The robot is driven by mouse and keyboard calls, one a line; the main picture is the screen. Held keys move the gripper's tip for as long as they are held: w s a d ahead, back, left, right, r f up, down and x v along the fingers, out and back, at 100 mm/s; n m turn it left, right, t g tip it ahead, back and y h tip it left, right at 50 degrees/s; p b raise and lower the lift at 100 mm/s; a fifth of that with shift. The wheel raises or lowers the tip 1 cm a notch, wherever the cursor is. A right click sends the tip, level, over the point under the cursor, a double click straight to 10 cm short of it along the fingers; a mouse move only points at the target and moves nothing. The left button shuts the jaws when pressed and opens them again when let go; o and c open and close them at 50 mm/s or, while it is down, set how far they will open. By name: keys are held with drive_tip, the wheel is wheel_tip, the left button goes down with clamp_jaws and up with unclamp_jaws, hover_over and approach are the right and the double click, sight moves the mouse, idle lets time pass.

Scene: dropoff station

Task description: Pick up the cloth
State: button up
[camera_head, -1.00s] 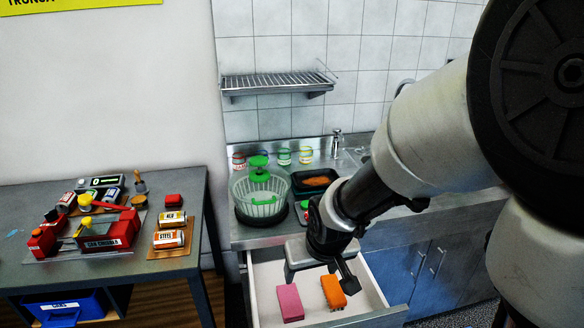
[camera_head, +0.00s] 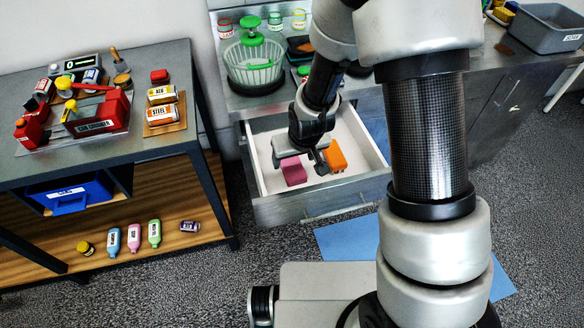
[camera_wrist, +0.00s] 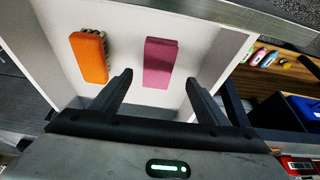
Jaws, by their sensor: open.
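A pink folded block (camera_head: 293,171), which looks like the cloth, lies flat in the open drawer (camera_head: 262,182). It also shows in the wrist view (camera_wrist: 160,62), lying ahead between the fingers. My gripper (camera_head: 300,163) is open and empty over the drawer, above the pink piece, and partly covers it in the head view. In the wrist view my gripper's fingers (camera_wrist: 158,80) stand apart, wider than the pink piece, with no visible contact. An orange brush with dark bristles (camera_head: 334,156) lies beside the pink piece, and it also shows in the wrist view (camera_wrist: 89,57).
The drawer walls (camera_wrist: 230,45) surround both pieces. The counter above holds a green-and-white basket (camera_head: 254,65). A workbench (camera_head: 178,60) with a red toolbox and cans stands at the left. A blue mat (camera_head: 350,238) lies on the floor.

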sight(292, 165)
drive_tip(key=shift+w+x, duration=0.15)
drive_tip(key=shift+x, duration=1.45)
drive_tip(key=shift+w+x, duration=0.1)
drive_tip(key=shift+x, duration=1.45)
drive_tip(key=shift+d, duration=0.15)
drive_tip(key=c, duration=1.1)
